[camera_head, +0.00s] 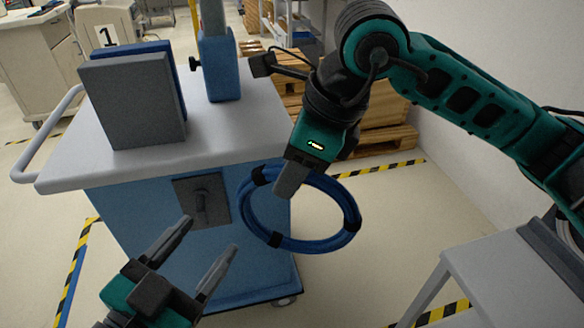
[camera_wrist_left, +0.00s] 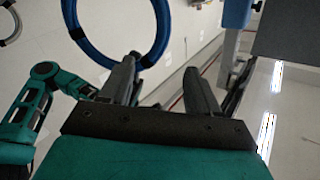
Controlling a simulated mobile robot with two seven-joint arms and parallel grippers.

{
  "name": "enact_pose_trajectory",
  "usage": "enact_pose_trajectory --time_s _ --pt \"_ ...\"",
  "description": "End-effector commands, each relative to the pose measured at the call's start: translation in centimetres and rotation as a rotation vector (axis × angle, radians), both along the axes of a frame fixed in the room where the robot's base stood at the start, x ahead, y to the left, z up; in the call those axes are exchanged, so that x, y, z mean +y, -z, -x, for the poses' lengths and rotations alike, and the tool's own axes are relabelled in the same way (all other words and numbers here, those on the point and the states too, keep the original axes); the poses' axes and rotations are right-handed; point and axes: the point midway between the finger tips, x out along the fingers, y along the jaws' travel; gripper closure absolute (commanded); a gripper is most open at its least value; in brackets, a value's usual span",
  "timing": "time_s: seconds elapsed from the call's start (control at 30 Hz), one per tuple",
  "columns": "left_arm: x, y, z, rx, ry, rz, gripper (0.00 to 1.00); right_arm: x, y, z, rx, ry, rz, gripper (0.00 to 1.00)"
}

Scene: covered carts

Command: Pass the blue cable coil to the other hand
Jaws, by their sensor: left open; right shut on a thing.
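The blue cable coil (camera_head: 335,240) is a ring with black ties. It hangs in the air from my right gripper (camera_head: 288,180), which is shut on its upper left side, in front of the cart. My left gripper (camera_head: 210,245) is open and empty, below and to the left of the coil in the head view, apart from it. In the left wrist view the coil (camera_wrist_left: 88,50) shows at the top left, beyond the open left fingers (camera_wrist_left: 160,75).
A blue cart (camera_head: 140,235) with a pale top (camera_head: 235,120) stands behind the grippers, bearing a grey panel (camera_head: 135,98) and a blue post (camera_head: 220,70). A grey table (camera_head: 490,265) stands at the lower right. Wooden pallets (camera_head: 385,138) lie behind.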

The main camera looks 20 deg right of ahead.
Motion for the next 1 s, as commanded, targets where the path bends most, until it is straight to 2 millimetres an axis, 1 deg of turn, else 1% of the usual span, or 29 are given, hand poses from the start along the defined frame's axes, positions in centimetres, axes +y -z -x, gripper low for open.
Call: enact_pose_trajectory --time_s 0.07,0.17,0.27,0.3,0.37,0.4,0.47,0.5,0.6,0.7,0.8,0.9,1.0 --pt "0.5 1.0 -0.3 0.026 -0.022 0.0 0.38 0.0 -0.1 0.0 -0.002 0.0 -0.001 1.0" --pt "1.7 3.5 -1.4 0.089 -0.083 -0.001 0.38 0.0 -0.1 0.0 -0.002 0.0 -0.001 1.0" --pt "3.7 7.5 -2.4 0.186 -0.174 -0.002 0.38 0.0 -0.1 0.0 -0.002 0.0 -0.001 1.0" --pt "4.7 9.4 -2.6 0.232 -0.214 -0.002 0.38 0.0 -0.1 0.0 -0.002 0.0 -0.001 1.0" --pt "6.2 12.3 -2.7 0.302 -0.276 -0.004 0.38 0.0 -0.1 0.0 -0.002 0.0 -0.001 1.0" --pt "7.3 14.2 -2.6 0.346 -0.316 -0.005 0.38 0.0 -0.1 0.0 -0.002 0.0 -0.001 1.0" --pt "8.8 16.9 -2.1 0.411 -0.371 -0.007 0.38 0.0 -0.1 0.0 -0.002 0.0 -0.001 1.0" --pt "9.7 18.6 -1.6 0.452 -0.405 -0.009 0.38 0.0 -0.1 0.0 -0.002 0.0 -0.001 1.0" --pt "11.8 22.2 -0.3 0.539 -0.478 -0.012 0.38 0.0 -0.1 0.0 -0.002 0.0 -0.001 1.0" --pt "13.2 24.8 1.0 0.605 -0.532 -0.015 0.38 0.0 -0.1 0.0 -0.002 0.0 -0.001 1.0" --pt "14.2 26.4 2.1 0.647 -0.565 -0.017 0.38 0.0 -0.1 0.0 -0.002 0.0 -0.001 1.0" --pt "14.6 27.1 2.6 0.667 -0.583 -0.017 0.38 0.0 -0.1 0.0 -0.002 0.0 -0.001 1.0" --pt "14.8 27.4 2.7 0.673 -0.588 -0.018 0.38 0.0 -0.1 0.0 -0.002 0.0 -0.001 1.0"
